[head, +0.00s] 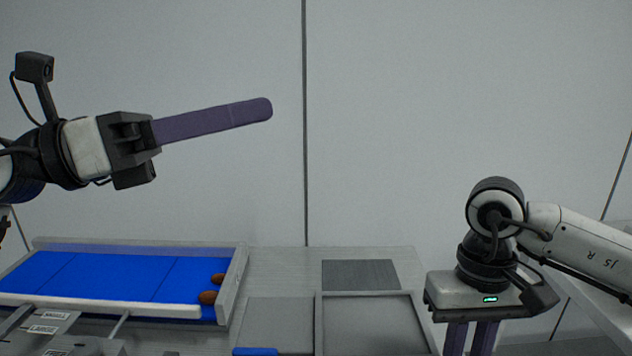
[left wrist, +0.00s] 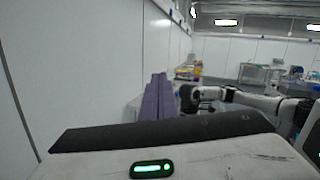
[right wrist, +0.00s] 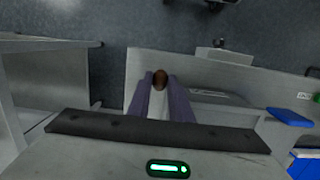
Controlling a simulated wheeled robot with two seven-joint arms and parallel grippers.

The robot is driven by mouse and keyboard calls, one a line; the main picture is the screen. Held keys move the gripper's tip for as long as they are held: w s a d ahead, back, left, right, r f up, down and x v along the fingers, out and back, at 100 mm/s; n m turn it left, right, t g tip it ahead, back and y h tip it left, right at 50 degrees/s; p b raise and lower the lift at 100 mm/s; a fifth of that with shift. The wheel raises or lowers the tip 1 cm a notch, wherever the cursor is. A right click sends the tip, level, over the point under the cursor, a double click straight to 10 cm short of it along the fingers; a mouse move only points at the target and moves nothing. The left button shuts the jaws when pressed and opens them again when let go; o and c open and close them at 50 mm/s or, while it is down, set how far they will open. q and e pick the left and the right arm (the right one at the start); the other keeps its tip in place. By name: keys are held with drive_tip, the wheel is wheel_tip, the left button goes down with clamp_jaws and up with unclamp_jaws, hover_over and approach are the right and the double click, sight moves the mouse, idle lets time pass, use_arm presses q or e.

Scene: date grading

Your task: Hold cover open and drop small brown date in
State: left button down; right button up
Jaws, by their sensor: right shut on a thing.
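My right gripper (right wrist: 160,80) points down at the right of the head view, where its fingertips are cut off by the lower edge. I cannot make out for certain which part is the cover.
A blue belt (head: 110,275) with a pale frame holds two brown dates (head: 208,297) at its right end. Grey shallow trays (head: 370,322) and a dark flat panel (head: 360,274) are on the bench between the arms. A blue piece (head: 255,352) shows at the lower edge.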

use_arm(q)
drive_tip(key=s+d+f+m+g+y, duration=0.3)
drive_tip(key=s+d+f+m+y, duration=0.1)
drive_tip(key=f+m, duration=0.35)
drive_tip(key=s+d+f+m+g+y, duration=0.2)
drive_tip(key=s+d+f+m+y, duration=0.25)
drive_tip(key=f+m, duration=0.35)
drive_tip(key=a+f+m+t+y, duration=0.2)
drive_tip(key=a+f+m+y, duration=0.7)
drive_tip(key=a+f+y, duration=0.1)
drive_tip(key=x, duration=0.9)
drive_tip(key=shift+w+d+f, duration=0.1)
drive_tip(key=shift+w+d, duration=0.05)
